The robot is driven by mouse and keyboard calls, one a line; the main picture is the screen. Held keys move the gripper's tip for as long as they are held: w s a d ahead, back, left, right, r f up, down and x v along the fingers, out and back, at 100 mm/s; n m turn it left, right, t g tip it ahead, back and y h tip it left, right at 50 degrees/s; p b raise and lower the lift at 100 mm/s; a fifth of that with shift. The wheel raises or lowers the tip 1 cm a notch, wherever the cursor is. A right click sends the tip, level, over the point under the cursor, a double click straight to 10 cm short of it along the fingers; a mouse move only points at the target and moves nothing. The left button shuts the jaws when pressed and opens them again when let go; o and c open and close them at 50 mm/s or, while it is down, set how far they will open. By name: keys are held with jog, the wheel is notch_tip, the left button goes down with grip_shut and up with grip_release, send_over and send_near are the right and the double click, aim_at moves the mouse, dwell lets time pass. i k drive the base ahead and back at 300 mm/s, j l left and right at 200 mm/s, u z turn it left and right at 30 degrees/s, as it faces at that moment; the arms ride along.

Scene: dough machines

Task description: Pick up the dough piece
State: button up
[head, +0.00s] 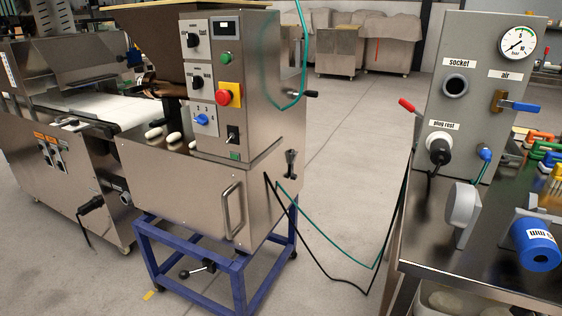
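Small pale oblong dough pieces lie on the ledge of the steel dough machine (218,182), left of its control column. One dough piece (153,132) lies furthest left. A second dough piece (174,139) lies to its right. A smaller pale shape (193,144) close to the column looks like another piece, partly hidden. I cannot tell which piece the task means. My gripper does not show in this view.
The machine stands on a blue frame (195,267). A white conveyor belt (120,108) is at its left. A black cable and a green hose (322,247) hang across to the steel bench (487,268) at right. Grey floor (345,150) lies open between them.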

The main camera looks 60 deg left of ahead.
aim_at(156, 132)
jog(key=k+u, duration=0.1)
jog(key=u, duration=0.2)
jog(key=k+l+u, duration=0.1)
jog(key=u, duration=0.65)
jog(key=i+u, duration=0.1)
jog(key=u, duration=1.25)
jog(key=l+u, duration=0.15)
jog(key=u, duration=0.3)
jog(key=i, duration=0.05)
